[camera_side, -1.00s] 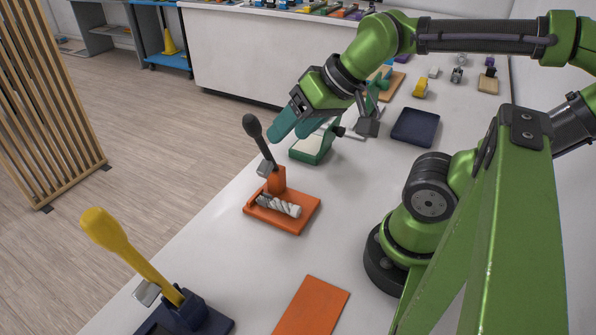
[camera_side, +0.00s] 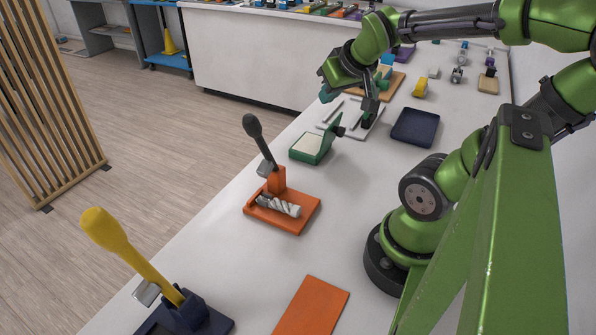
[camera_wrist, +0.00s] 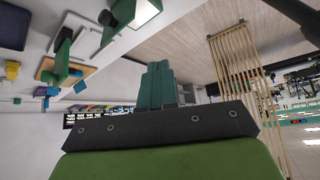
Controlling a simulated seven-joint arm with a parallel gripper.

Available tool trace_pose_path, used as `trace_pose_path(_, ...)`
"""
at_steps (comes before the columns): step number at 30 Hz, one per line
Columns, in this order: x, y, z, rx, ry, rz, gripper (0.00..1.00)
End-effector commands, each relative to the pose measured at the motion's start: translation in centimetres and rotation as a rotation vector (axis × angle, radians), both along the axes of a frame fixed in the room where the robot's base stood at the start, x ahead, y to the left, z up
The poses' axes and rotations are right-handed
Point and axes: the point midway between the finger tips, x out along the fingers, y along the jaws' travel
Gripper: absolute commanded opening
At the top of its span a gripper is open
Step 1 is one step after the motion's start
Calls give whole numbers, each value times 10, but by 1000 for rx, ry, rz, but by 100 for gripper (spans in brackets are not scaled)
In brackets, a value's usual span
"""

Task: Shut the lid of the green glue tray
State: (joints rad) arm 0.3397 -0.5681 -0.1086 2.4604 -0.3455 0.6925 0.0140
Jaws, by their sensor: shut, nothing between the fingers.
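The green glue tray (camera_side: 306,150) sits on the white bench with its pale glue surface showing. Its green lid (camera_side: 328,137) stands open, raised steeply along the tray's right side, with a dark knob on its outer face. My gripper (camera_side: 327,95) is shut and empty, beyond and above the tray, apart from the lid. In the wrist view my gripper's teal fingers (camera_wrist: 158,72) are together. The lid (camera_wrist: 123,11) and the pale-filled tray (camera_wrist: 146,14) show at the top edge there, partly cut off.
An orange tray (camera_side: 288,219) with an upright lever and a drill-like bit stands nearer. A dark blue tray (camera_side: 415,127) lies to the right. A wooden board (camera_side: 388,88) with a teal item and a yellow piece (camera_side: 420,88) lie beyond. Bench between orange and blue trays is clear.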

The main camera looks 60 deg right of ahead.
Motion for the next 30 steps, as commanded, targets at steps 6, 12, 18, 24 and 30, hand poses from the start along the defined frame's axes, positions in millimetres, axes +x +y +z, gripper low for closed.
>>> trace_pose_path(6,-22,-147,30,-579,120,81,0)
trace_pose_path(12,-37,-203,37,-956,303,474,0)
trace_pose_path(18,-61,-190,-9,-1043,437,1094,0)
trace_pose_path(24,-99,-140,-53,-919,431,1663,0)
trace_pose_path(30,-114,-115,-64,-849,388,1859,0)
